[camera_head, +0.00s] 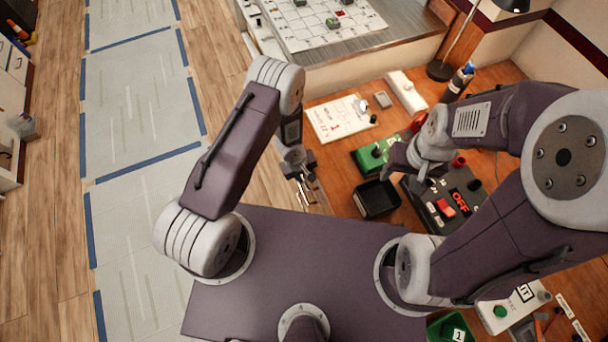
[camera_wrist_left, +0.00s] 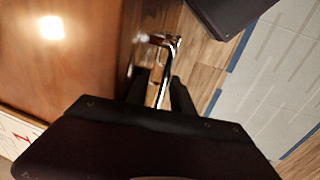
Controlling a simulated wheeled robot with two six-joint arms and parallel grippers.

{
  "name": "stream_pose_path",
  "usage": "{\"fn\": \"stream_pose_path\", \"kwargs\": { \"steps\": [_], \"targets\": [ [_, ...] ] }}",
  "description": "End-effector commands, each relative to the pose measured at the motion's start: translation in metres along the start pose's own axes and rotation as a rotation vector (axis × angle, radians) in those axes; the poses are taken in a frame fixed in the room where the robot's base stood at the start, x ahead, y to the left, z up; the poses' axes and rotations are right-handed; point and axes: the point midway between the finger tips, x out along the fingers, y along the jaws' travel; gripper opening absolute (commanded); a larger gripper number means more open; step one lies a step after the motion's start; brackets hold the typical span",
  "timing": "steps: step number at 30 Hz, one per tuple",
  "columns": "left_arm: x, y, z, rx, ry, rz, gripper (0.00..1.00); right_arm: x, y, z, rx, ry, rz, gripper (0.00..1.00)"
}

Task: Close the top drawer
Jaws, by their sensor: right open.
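A silver bar handle (camera_wrist_left: 163,45) shows in the left wrist view, by the edge of the brown wooden table. The drawer it belongs to is mostly hidden, and I cannot tell how far out it stands. My left gripper (camera_head: 304,182) is low at the table's near left edge. In the left wrist view its two dark fingers (camera_wrist_left: 160,92) lie on either side of the handle's near part; whether they touch it is unclear. My right gripper (camera_head: 390,168) is open above the table, near a green box and a black tray.
The wooden table (camera_wrist_left: 75,60) carries a white card (camera_head: 340,118), a green box (camera_head: 370,158), a black tray (camera_head: 377,199) and a dark panel with a red switch (camera_head: 445,207). A black bottle (camera_head: 457,82) stands at the back. The floor on the left (camera_head: 140,100) is clear.

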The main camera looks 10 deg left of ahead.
Motion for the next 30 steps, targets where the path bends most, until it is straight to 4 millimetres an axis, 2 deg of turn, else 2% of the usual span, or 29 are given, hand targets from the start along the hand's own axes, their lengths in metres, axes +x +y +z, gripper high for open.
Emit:
{"fn": "stream_pose_path", "kwargs": {
  "steps": [11,21,25,30],
  "targets": [
    [-0.004,-0.001,0.001,0.0,-0.001,-0.001,0.33,-0.001,0.0,0.0,0.0,0.0,0.0,0.54],
    [-0.076,0.0,0.0,-0.001,0.0,0.001,0.33,-0.021,-0.001,-0.002,0.0,0.0,0.0,0.54],
    [-0.089,-0.001,0.0,0.0,-0.001,0.001,0.33,-0.025,-0.001,-0.003,0.0,0.0,0.0,0.54],
    [-0.091,-0.001,0.0,0.0,-0.002,0.001,0.33,-0.025,-0.001,-0.003,0.0,0.0,0.0,0.54]
  ]
}}
